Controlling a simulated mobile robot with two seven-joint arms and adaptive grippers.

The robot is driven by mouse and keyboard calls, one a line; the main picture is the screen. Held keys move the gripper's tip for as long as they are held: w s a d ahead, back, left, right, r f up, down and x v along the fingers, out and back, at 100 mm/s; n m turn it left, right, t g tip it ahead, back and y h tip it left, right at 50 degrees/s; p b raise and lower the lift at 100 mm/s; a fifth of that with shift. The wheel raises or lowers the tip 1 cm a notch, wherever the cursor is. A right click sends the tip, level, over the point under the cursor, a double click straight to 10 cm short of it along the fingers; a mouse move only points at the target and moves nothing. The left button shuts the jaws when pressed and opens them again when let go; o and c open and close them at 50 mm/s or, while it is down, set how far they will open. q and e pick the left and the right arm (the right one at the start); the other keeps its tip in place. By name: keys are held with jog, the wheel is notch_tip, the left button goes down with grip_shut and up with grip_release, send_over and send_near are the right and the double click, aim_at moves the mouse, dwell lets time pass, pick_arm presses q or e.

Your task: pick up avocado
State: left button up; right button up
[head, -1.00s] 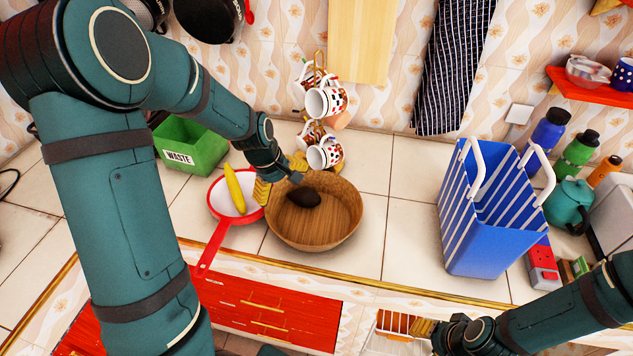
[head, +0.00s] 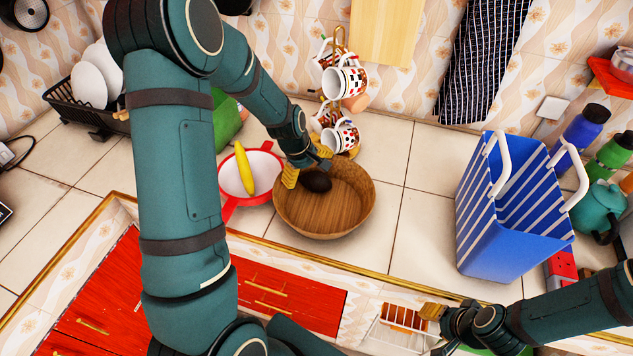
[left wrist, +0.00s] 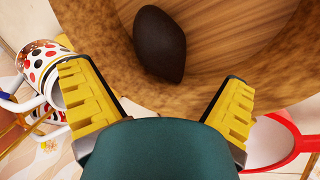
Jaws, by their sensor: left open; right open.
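The dark avocado (head: 317,181) lies inside the round wooden bowl (head: 335,222), near its back left side. In the left wrist view the avocado (left wrist: 160,42) is just beyond the fingertips, inside the bowl (left wrist: 270,70). My left gripper (head: 306,170) is over the bowl's back left rim, open and empty. Its two yellow fingers (left wrist: 158,100) are spread, with the avocado ahead of the gap and not between them. My right gripper (head: 432,325) is at the lower right, in front of the counter edge, away from the bowl; nothing shows in it.
A red and white pan (head: 262,185) with a yellow banana (head: 244,168) stands left of the bowl. Mugs on a stand (head: 342,110) are right behind it. A blue striped basket (head: 500,235) stands to the right. Counter between bowl and basket is clear.

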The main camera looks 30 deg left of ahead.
aim_at(313, 176)
pick_arm(q)
jog(key=x, duration=0.5)
jog(key=shift+d, duration=0.15)
jog(key=c, duration=1.4)
